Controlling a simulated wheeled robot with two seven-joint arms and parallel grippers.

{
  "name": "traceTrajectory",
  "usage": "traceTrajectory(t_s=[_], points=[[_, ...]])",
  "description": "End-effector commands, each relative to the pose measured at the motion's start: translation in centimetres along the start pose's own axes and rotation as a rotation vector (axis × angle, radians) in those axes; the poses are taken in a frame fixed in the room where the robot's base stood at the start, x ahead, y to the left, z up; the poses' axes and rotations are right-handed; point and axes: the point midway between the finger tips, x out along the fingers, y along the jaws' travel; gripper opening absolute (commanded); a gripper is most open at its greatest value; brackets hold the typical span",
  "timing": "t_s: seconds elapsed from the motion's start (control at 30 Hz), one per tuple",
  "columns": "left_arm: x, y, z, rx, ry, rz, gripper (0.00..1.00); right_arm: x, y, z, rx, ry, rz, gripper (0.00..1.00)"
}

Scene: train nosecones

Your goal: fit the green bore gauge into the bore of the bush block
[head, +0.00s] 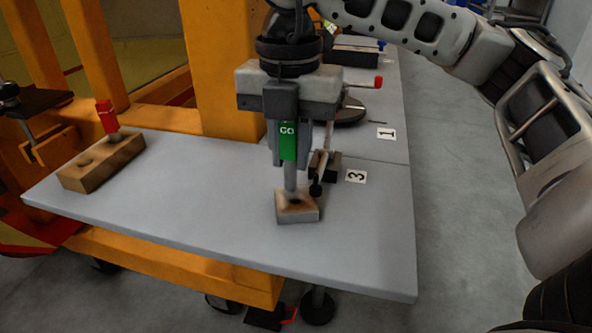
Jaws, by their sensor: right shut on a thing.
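The green bore gauge (288,141), marked GO, is upright in my right gripper (289,158). The gripper points down and is shut on its green handle. The gauge's grey pin hangs below the fingers, over the bush block (298,213). The block is a small tan-topped square piece on the grey table, with a dark bore in its top. The pin's lower end is at or just above the bore; I cannot tell whether it is inside. My left gripper is not in view.
A wooden block (88,178) at the left holds a red gauge (107,117) beside an empty hole. A small dark fixture (323,166) stands just behind the bush block, by the number 3 card (356,176).

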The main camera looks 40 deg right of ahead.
Motion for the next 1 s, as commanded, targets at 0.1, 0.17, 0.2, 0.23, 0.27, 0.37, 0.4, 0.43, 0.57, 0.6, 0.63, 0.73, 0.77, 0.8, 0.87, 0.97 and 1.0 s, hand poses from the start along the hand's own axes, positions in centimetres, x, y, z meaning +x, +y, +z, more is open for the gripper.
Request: traceTrajectory(t_s=[0.1, 0.17, 0.2, 0.23, 0.27, 0.37, 0.4, 0.43, 0.57, 0.6, 0.63, 0.73, 0.77, 0.8, 0.87, 0.97, 1.0], points=[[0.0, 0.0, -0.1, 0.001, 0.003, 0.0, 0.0, 0.5, -0.2, 0.4, 0.002, 0.0, -0.001, 0.0], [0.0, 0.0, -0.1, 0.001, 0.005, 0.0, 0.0, 1.0, -0.4, 0.7, 0.002, 0.0, -0.001, 0.0], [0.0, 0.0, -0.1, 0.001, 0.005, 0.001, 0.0, 1.4, -0.6, 1.0, 0.003, 0.001, -0.001, 0.0], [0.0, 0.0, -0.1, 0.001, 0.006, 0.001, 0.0, 1.9, -0.6, 1.0, 0.002, 0.001, -0.002, 0.0], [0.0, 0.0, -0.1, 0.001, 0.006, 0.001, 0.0, 2.4, -0.6, 0.9, 0.001, 0.001, -0.003, 0.0], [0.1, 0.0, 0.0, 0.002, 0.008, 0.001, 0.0, 3.9, -0.6, 0.9, 0.001, 0.001, -0.003, 0.0], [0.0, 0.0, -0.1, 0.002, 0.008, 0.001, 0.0, 4.2, -0.5, 0.9, 0.001, 0.001, -0.001, 0.0], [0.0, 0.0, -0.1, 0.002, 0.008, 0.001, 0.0, 4.3, -0.5, 0.9, 0.001, 0.001, 0.001, 0.0], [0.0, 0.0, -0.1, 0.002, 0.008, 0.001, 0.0, 4.2, -0.5, 0.9, 0.001, 0.0, 0.002, 0.0], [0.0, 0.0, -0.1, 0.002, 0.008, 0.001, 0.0, 4.2, -0.5, 0.9, 0.001, 0.0, 0.002, 0.0], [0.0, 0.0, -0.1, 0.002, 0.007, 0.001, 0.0, 4.2, -0.5, 0.9, 0.001, 0.0, 0.002, 0.0], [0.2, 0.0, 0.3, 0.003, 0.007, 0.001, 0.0, 4.6, -0.5, 0.9, 0.001, 0.0, 0.001, 0.0], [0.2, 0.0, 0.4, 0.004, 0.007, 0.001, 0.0, 4.7, -0.5, 0.9, 0.001, 0.0, 0.001, 0.0], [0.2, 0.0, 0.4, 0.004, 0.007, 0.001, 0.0, 4.7, -0.5, 0.9, 0.001, 0.0, 0.0, 0.23], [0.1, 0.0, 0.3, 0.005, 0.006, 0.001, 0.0, 4.6, -0.5, 0.9, 0.001, 0.0, 0.0, 0.39], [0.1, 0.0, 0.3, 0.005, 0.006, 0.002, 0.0, 4.6, -0.5, 0.9, 0.001, 0.0, 0.0, 0.42], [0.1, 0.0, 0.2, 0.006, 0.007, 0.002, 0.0, 4.6, -0.5, 0.9, 0.001, 0.0, 0.0, 0.42]])
